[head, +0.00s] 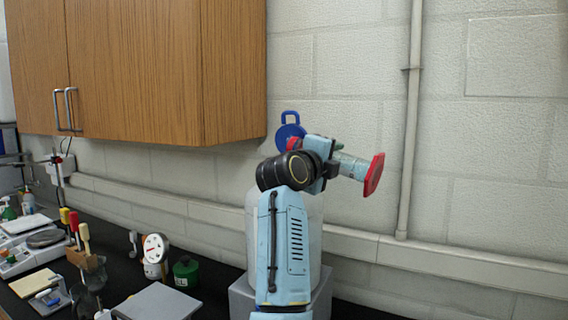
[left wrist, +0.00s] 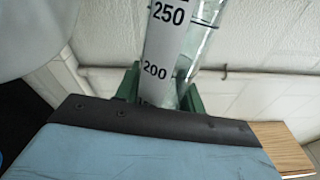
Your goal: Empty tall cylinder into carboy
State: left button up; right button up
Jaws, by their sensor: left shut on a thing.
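The tall cylinder (head: 352,166) is clear, with a red six-sided base (head: 374,174) at its right end. It lies tilted close to level in the head view. My left gripper (head: 326,164) is shut on it, and the green fingers grip its sides in the left wrist view, where its 200 and 250 marks (left wrist: 168,45) show. A red part (head: 294,143) shows at its left end, above the white carboy (head: 314,230). The carboy is mostly hidden behind my left arm; its mouth is hidden. Any liquid in the cylinder is unclear. My right gripper is out of view.
A blue round piece with a loop handle (head: 290,131) shows behind the gripper. The carboy stands on a grey block (head: 241,297). A wooden cabinet (head: 160,70) hangs at upper left. A dial gauge (head: 154,250), green container (head: 186,271) and grey plate (head: 158,302) are on the bench.

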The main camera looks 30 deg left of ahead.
pick_arm(q)
jog(key=shift+a+r, duration=0.15)
dwell(0.6)
jog(key=shift+a+r+n+p, duration=0.15)
jog(key=shift+r+n+p, duration=0.8)
jog(key=shift+n+p, duration=0.4)
dwell(1.9)
jog(key=f+m+b, duration=0.2)
jog(key=b, duration=0.1)
jog(key=shift+d+f, duration=0.2)
jog(key=shift+f, duration=0.2)
jog(key=shift+d+r+m+b, duration=0.1)
jog(key=shift+d+m+b, duration=0.4)
jog(key=shift+m, duration=0.55)
jog(key=shift+f+m+b, duration=0.35)
jog(key=shift+m, duration=0.15)
jog(key=shift+a, duration=0.1)
jog(key=shift+a, duration=0.1)
